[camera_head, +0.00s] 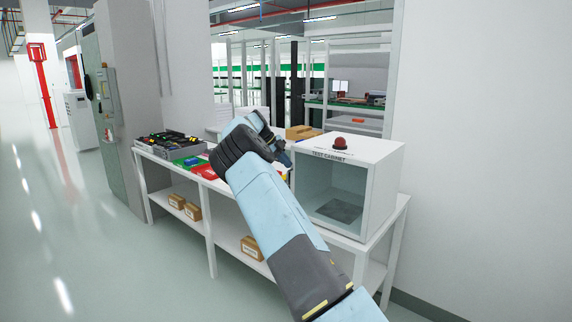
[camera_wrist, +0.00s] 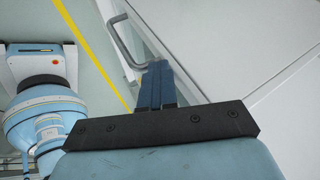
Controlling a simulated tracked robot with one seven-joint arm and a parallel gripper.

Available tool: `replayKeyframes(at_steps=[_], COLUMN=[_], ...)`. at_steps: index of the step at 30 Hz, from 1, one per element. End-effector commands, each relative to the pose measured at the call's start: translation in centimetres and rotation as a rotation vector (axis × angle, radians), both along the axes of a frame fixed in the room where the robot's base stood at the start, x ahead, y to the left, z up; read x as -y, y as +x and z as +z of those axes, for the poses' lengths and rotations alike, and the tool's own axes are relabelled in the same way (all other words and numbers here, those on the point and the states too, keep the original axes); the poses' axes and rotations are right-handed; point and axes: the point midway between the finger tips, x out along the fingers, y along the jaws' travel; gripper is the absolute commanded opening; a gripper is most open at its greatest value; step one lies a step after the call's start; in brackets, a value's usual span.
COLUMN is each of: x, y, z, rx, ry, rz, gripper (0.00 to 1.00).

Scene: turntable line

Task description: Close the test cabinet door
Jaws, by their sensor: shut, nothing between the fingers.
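The white test cabinet (camera_head: 372,180) stands on the right end of the white bench, with its name on the top front edge. Its pale green interior and a dark mat on its floor show through the front. I cannot tell a door panel there; my arm covers the cabinet's left side. In the wrist view a grey bar handle (camera_wrist: 122,42) stands on a white panel at upper left. My gripper (camera_wrist: 157,68) is shut and empty, its fingertips close beside the handle's lower end; contact is unclear. In the head view my gripper (camera_head: 284,158) is at the cabinet's left front edge.
A red dome button (camera_head: 340,143) sits on the cabinet top. The bench (camera_head: 172,165) holds a tool tray (camera_head: 170,142), green and red bins and cardboard boxes, with more boxes on its lower shelf. A wall is close on the right. The floor at left is clear.

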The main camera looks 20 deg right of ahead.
Motion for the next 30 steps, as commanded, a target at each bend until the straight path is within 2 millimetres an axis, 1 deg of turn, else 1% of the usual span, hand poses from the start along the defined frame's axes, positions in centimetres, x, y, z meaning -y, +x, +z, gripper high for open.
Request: replayKeyframes(at_steps=[3, 6, 7, 14, 21, 25, 30], x=[-1.4, -2.4, -2.6, -4.3, -6.3, -7.1, -7.6], y=[-0.7, -1.3, -1.3, -0.9, -0.6, -0.4, -0.4], z=[0.0, -0.2, 0.0, 2.6, 5.7, 6.8, 7.4], rx=[-0.005, -0.011, -0.011, -0.011, -0.013, -0.013, -0.015], ry=[0.005, 0.009, 0.009, 0.012, 0.013, 0.012, 0.013], rz=[-0.003, -0.009, -0.009, -0.014, -0.018, -0.018, -0.019], gripper=[0.0, 0.0, 0.0, 0.0, 0.0, 0.0, 0.0])
